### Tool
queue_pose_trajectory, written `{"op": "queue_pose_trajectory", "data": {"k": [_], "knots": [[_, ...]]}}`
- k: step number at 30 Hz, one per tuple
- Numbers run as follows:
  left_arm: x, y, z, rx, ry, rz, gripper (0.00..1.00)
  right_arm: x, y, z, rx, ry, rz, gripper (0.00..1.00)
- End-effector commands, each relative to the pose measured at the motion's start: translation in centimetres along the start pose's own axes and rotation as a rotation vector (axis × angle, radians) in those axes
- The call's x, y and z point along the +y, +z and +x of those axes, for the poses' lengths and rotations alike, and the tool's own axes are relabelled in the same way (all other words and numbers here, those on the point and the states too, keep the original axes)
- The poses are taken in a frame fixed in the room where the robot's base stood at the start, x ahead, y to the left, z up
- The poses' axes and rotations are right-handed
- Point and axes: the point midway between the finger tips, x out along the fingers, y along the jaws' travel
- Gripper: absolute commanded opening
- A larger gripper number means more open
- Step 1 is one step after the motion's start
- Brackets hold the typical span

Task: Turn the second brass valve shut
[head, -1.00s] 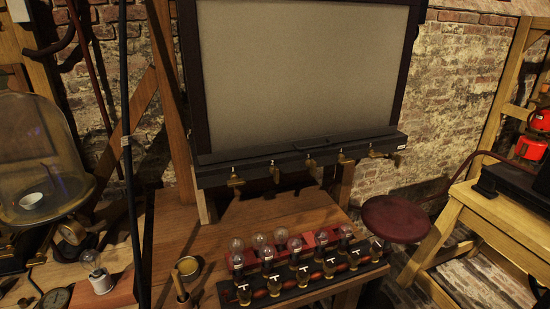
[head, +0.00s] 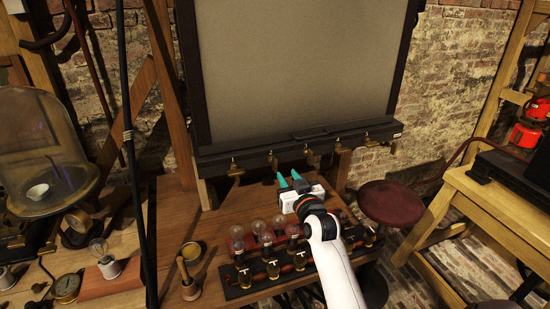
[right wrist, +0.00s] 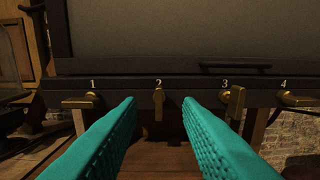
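A row of brass valves sits on the dark rail below the big grey panel. The second brass valve (right wrist: 158,102), under the number 2, has its handle hanging straight down; in the head view it is at the rail (head: 273,160). My right gripper (head: 288,176) is open and empty, its teal fingers pointing at the rail. In the right wrist view its fingertips (right wrist: 159,103) frame the second valve, one on each side, with no contact visible. My left gripper is not in view.
Valve 1 (right wrist: 80,102) has its handle sideways, valve 3 (right wrist: 236,102) points down, and valve 4 (right wrist: 296,99) is sideways. A red stool (head: 390,203) is at right, a glass dome (head: 38,135) at left.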

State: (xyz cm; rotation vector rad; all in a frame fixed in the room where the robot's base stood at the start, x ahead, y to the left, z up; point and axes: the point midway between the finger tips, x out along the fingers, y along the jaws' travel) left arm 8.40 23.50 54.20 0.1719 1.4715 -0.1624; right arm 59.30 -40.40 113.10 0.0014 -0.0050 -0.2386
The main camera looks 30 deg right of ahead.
Motion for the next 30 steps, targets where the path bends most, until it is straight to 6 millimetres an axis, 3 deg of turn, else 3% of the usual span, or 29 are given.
{"op": "queue_pose_trajectory", "data": {"k": [15,21,30], "knots": [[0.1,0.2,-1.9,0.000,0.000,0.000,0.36,0.1,0.1,9.0,0.004,0.003,-0.002,0.32],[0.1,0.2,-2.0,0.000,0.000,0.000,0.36,0.1,0.0,10.7,0.004,0.003,-0.003,0.32],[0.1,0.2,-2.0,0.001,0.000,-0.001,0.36,0.1,-0.1,11.1,0.004,0.002,-0.003,0.32]]}}
